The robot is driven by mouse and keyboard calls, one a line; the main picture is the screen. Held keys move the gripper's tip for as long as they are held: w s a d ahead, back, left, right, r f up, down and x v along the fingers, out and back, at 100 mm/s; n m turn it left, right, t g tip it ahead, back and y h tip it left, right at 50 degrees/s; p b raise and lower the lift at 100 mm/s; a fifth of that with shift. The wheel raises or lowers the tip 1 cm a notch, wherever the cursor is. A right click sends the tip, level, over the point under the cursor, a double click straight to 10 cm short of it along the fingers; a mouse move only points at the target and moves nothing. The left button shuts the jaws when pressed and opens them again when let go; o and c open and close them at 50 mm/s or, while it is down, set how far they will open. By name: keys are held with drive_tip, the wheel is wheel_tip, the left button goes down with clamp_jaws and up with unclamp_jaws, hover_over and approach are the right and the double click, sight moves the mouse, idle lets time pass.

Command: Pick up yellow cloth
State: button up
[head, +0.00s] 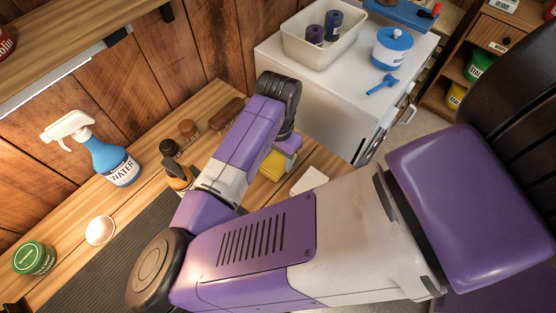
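My gripper (287,146) is at the end of my purple arm, right over or beside the cloth.
On the bench (143,150) stand a blue WATER spray bottle (112,163), brown brushes (226,113), a white bowl (100,230) and a green tin (34,258). A white cabinet (330,100) with a bin (325,55) and blue canister (392,50) adjoins the bench.

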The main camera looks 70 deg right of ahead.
drive_tip(key=c, duration=0.5)
drive_tip(key=shift+r, duration=0.1)
